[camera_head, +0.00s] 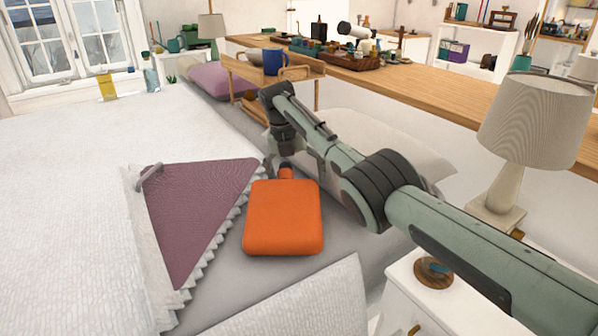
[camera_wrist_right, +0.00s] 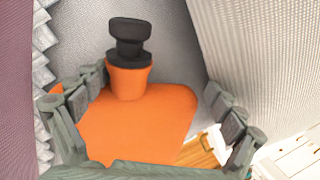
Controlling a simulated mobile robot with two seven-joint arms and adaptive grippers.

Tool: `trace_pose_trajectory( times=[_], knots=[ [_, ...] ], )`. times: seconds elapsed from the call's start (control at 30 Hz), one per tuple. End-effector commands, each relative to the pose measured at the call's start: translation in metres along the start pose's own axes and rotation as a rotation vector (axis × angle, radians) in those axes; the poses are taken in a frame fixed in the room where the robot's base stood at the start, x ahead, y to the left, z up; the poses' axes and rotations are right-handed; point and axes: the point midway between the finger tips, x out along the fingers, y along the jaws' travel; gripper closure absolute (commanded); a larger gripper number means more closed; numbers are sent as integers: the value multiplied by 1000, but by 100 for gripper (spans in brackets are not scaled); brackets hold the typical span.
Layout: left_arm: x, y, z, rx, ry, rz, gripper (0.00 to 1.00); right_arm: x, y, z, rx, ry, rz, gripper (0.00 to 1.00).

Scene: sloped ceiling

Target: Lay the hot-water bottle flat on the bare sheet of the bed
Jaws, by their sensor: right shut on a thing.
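The orange hot-water bottle (camera_head: 284,218) is in the middle of the head view, its neck toward my right gripper (camera_head: 284,163). In the right wrist view the bottle (camera_wrist_right: 140,125) sits between the fingers of my right gripper (camera_wrist_right: 154,84), its black stopper (camera_wrist_right: 128,40) showing. The gripper is shut on it. The bottle is over the bed's bare grey sheet (camera_head: 228,278); I cannot tell whether it touches the sheet. My left gripper is not in view.
A ruffled purple folded-back cover (camera_head: 195,205) lies left of the bottle, beside the white bedspread (camera_head: 60,220). A pale pillow (camera_head: 400,150) lies behind my right arm. A white bedside stand (camera_head: 410,300) and a lamp (camera_head: 535,120) are at right.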

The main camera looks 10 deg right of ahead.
Motion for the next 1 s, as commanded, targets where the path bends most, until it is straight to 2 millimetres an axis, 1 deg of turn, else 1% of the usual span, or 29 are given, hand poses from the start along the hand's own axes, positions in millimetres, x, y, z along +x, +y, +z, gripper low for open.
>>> trace_pose_trajectory(
  times=[0.3, 0.33, 0.37, 0.57, 0.6, 0.73, 0.87, 1.0],
  knots=[
    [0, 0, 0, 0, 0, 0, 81, 1, 1, -4, -1, 15, -1, 31],
    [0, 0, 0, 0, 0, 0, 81, 1, 1, -4, -1, 15, -1, 4],
    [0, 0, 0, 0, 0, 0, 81, 2, 0, -4, -1, 15, -1, 1],
    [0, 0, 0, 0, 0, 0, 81, 1, 0, -4, -1, 16, -2, 0],
    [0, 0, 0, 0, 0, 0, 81, 4, 0, -5, -1, 18, -4, 0],
    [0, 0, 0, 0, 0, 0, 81, 0, 0, -5, -1, 17, -3, 0],
    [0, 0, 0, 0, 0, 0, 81, -18, 1, -3, -1, 14, -1, 0],
    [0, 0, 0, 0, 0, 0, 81, -48, 1, -3, -1, 13, 0, 0]
  ],
)
